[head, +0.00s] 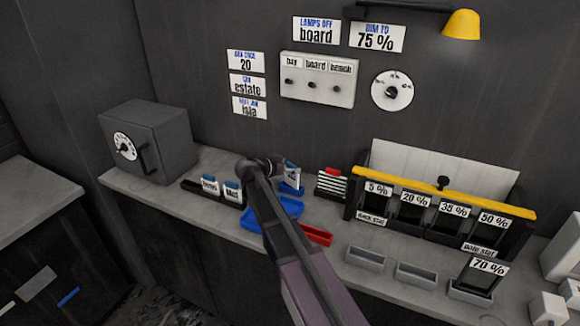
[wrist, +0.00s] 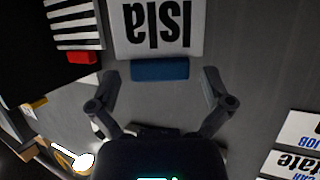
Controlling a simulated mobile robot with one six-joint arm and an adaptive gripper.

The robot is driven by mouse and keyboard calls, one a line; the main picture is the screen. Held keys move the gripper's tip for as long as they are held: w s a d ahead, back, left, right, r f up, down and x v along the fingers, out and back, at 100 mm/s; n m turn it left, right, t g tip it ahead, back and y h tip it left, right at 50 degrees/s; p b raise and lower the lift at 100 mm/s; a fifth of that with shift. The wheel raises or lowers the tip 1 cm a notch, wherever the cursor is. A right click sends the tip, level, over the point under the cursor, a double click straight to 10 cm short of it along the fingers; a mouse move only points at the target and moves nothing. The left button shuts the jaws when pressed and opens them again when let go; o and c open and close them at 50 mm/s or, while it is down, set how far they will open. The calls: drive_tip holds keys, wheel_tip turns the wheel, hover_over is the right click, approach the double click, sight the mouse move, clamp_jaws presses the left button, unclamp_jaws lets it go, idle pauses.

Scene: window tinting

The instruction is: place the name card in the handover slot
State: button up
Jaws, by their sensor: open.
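A white name card reading "Isla" (wrist: 158,30) with a blue grip bar (wrist: 160,71) is upside down at the top of the wrist view. My gripper (wrist: 160,76) is open, its two fingers apart on either side of the blue bar; I see no contact. In the head view the card (head: 292,178) stands partly hidden behind my arm. I cannot tell which holder is the handover slot.
A blue tray (head: 258,222) and a red tray (head: 316,235) lie under my arm. A striped stack (head: 332,184) with a red top stands right of the card. A yellow-topped rack (head: 445,190) of tint samples is farther right. A grey safe (head: 150,142) stands left.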

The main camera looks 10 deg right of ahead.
drive_tip(key=shift+r, duration=0.15)
drive_tip(key=shift+r+p, duration=0.4)
drive_tip(key=shift+p, duration=0.15)
drive_tip(key=p+v, duration=0.4)
drive_tip(key=v, duration=0.8)
